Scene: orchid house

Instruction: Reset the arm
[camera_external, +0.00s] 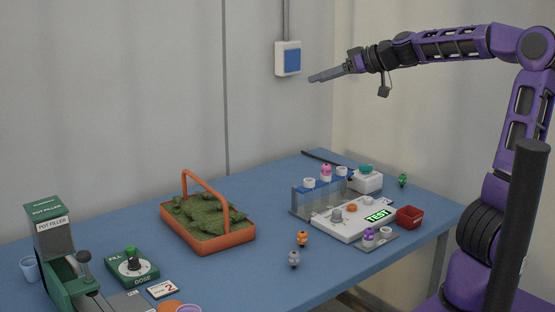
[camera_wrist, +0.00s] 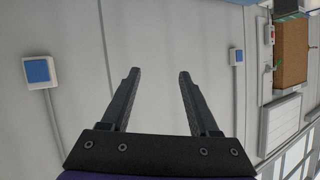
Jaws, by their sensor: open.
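My gripper (camera_external: 326,76) is raised high above the blue table, at the end of my purple arm, which reaches out to the left. In the wrist view its two dark fingers (camera_wrist: 156,75) stand apart with nothing between them. The gripper is open, empty and clear of everything on the table.
A wall box (camera_external: 288,58) is left of my gripper.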

